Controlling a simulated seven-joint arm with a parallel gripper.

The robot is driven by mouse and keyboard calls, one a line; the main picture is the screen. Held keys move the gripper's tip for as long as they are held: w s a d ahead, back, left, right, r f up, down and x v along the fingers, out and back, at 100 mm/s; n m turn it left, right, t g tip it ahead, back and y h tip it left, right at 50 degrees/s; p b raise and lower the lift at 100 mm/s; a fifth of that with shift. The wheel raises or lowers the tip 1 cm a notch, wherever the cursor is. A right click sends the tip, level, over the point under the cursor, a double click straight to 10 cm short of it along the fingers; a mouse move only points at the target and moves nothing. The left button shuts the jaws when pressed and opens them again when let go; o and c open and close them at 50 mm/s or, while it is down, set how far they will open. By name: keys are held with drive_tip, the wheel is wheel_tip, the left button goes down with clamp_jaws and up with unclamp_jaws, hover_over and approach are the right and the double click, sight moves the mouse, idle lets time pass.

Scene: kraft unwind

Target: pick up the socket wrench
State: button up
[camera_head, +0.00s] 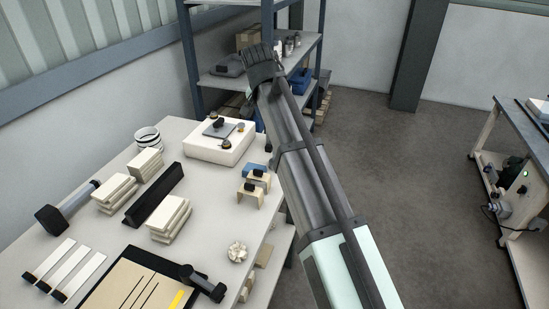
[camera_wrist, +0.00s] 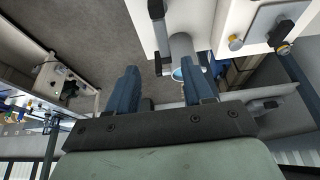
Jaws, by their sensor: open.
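I cannot single out a socket wrench with certainty. A dark tool with a thick head (camera_head: 203,283) lies at the front of the white table, by the edge of a dark-framed board. Another tool with a black block head and a grey shaft (camera_head: 68,206) lies at the table's left edge. My gripper (camera_wrist: 160,88) shows in the wrist view with its two blue-grey fingers wide apart and nothing held between them. In the head view my arm reaches up past the table's right side, and the fingertips cannot be made out there.
The white table (camera_head: 205,235) carries a white box with knobs (camera_head: 221,142), stacked cream blocks (camera_head: 169,218), a long black bar (camera_head: 154,194) and a roll (camera_head: 148,138). A shelf rack (camera_head: 190,60) stands behind. A bench (camera_head: 525,165) is at right; open floor (camera_head: 420,200) lies between.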

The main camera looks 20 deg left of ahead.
drive_tip(key=x, duration=1.3)
drive_tip(key=shift+a+f, duration=0.2)
drive_tip(key=shift+f, duration=0.05)
drive_tip(key=shift+c, duration=0.2)
clamp_jaws()
